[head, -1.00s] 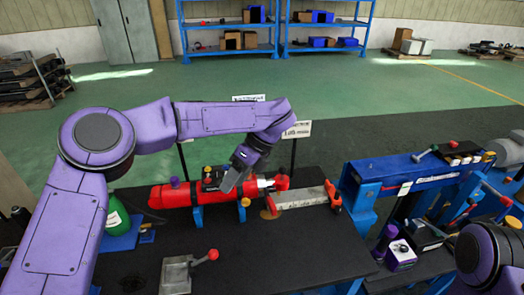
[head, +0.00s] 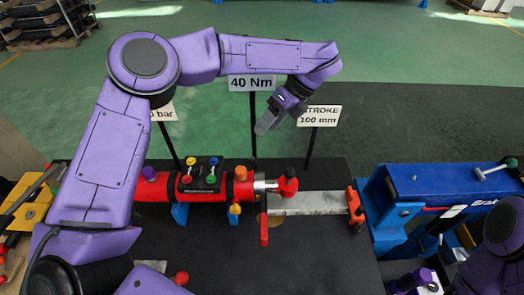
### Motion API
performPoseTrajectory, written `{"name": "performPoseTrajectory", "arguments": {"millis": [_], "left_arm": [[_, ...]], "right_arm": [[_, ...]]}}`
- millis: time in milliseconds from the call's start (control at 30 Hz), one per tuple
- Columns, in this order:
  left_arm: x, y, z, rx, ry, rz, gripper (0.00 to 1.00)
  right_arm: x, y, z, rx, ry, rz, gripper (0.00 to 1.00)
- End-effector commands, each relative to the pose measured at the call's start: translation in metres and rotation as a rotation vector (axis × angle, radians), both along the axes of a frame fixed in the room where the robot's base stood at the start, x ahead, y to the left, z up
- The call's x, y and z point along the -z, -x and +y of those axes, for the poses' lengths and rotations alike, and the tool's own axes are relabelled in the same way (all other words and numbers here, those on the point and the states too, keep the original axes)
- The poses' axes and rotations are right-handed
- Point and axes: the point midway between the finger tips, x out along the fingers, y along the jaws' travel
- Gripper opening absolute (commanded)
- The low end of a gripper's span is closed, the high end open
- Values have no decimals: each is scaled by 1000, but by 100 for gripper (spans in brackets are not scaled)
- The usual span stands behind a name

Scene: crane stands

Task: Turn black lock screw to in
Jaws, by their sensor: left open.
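My left gripper (head: 267,124) is open and empty. It hangs in the air above and behind the red cylinder (head: 213,190), in front of the signs, with its fingers pointing down. I cannot pick out the black lock screw for certain.
Signs reading "40 Nm" (head: 252,83) and "STROKE 100 mm" (head: 319,116) stand behind the cylinder. A grey bar (head: 310,204) runs right to an orange-red clamp (head: 355,204) beside a blue stand (head: 440,185).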

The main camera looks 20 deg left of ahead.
Motion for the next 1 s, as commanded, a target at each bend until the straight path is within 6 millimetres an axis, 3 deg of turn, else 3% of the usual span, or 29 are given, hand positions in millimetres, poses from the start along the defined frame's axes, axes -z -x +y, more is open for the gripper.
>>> {"name": "performPoseTrajectory", "arguments": {"millis": [533,733,1000], "left_arm": [[67,1,1,-3,0,0,52],[78,5,8,-3,1,4,52],[117,21,30,-4,2,4,52]], "right_arm": [[67,0,0,0,0,0,43],[64,0,0,0,0,0,43],[51,0,0,0,0,0,43]]}}
